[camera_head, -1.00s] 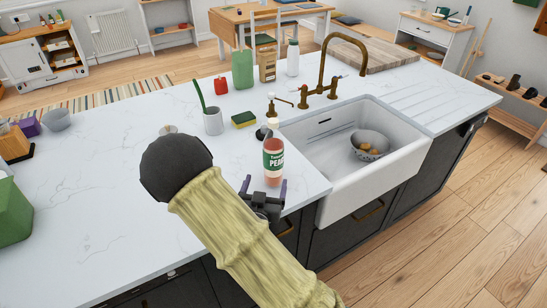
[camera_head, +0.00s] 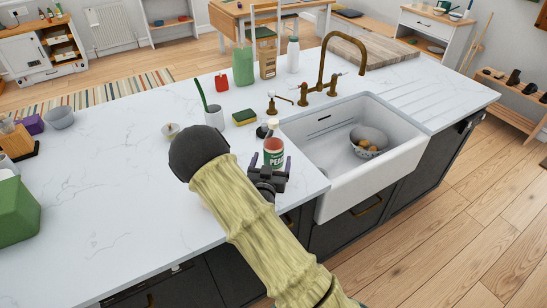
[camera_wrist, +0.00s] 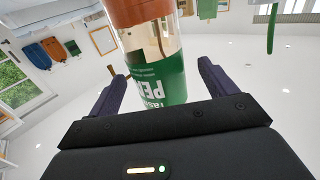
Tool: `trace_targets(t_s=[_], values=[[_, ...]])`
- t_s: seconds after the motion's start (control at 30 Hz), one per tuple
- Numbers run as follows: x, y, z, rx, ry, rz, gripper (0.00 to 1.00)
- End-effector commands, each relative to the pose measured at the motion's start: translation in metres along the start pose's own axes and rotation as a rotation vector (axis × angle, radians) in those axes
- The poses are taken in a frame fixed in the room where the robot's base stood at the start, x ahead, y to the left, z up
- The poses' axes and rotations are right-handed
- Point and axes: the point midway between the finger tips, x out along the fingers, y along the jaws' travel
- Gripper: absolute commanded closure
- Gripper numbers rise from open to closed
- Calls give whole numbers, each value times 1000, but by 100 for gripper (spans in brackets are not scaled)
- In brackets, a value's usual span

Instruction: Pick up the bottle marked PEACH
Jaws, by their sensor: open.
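The PEACH bottle (camera_head: 273,147) is clear with a green label and a red-brown end. It stands upright on the white counter by the sink's near left corner. Only the start of its label word, "PEA", can be read. My gripper (camera_head: 269,168) is open at the bottle, in front of its lower part. In the wrist view the bottle (camera_wrist: 155,72) appears upside down between the two spread fingers of my gripper (camera_wrist: 160,80). Gaps show between bottle and fingers. The bottle's lower part is hidden behind my gripper in the head view.
The white sink (camera_head: 330,195) is just right of the bottle, with a bowl (camera_head: 368,140) inside. A soap dispenser (camera_head: 272,105), a sponge (camera_head: 245,117) and a grey cup (camera_head: 214,118) stand behind. The counter to the left (camera_head: 100,170) is mostly clear.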

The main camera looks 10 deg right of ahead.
Motion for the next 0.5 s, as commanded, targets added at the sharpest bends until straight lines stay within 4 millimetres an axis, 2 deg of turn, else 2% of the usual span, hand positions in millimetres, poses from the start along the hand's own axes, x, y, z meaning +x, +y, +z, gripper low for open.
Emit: trace_targets(t_s=[0.3, 0.5], values=[[42, 2, 0, 0, 1, 0, 16], [46, 2, 2, 0, 1, 0, 16]])
